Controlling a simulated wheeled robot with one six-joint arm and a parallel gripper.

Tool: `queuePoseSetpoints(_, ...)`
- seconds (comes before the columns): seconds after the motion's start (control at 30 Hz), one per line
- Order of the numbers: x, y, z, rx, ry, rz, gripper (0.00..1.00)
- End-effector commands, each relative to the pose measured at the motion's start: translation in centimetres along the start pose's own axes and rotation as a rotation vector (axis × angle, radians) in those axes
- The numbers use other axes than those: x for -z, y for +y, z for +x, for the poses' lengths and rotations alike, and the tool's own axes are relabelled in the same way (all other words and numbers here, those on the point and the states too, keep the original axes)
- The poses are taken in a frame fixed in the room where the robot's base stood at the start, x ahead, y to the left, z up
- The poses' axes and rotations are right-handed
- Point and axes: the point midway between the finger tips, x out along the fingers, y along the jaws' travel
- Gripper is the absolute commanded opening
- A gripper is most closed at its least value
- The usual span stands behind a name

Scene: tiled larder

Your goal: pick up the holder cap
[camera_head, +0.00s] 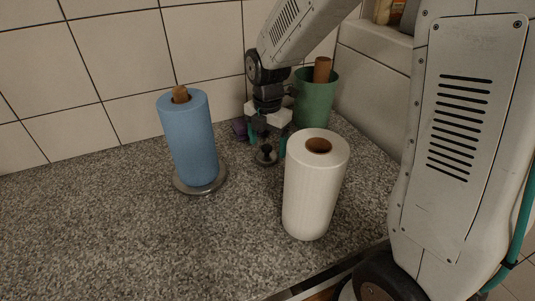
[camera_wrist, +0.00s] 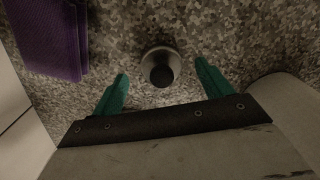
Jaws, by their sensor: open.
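The holder cap (camera_head: 266,155) is a small dark knob on a round metal base, standing on the speckled counter between the blue and white paper rolls. In the wrist view the holder cap (camera_wrist: 160,66) lies just beyond and between the two green fingertips. My gripper (camera_head: 266,137) is above and just behind the cap. It is open and empty, and its fingers (camera_wrist: 163,82) are spread wider than the cap. I cannot tell the exact height of the fingertips above the counter.
A blue paper roll (camera_head: 190,135) stands on a metal holder at left. A white roll (camera_head: 313,190) stands close at front right. A green canister (camera_head: 316,102) holding a brown tube is behind. A purple item (camera_wrist: 42,38) lies near my gripper. The counter's front left is clear.

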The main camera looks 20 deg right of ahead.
Motion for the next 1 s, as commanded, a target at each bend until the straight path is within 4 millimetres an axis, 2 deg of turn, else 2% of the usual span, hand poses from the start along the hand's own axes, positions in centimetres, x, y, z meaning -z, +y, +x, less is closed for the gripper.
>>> queuePoseSetpoints(0.1,0.1,-0.1,1.9,0.003,0.001,0.000,0.78)
queuePoseSetpoints(0.2,0.1,-0.1,2.7,0.003,0.001,0.001,0.78)
queuePoseSetpoints(0.47,-0.1,-0.1,2.9,0.000,0.000,0.004,0.78)
queuePoseSetpoints(0.63,-0.1,-0.2,2.9,0.000,0.000,0.005,0.32)
queuePoseSetpoints(0.9,-0.1,-0.2,2.8,0.000,0.000,0.005,0.31)
queuePoseSetpoints(1.0,-0.2,-0.2,2.2,-0.001,-0.001,0.005,0.31)
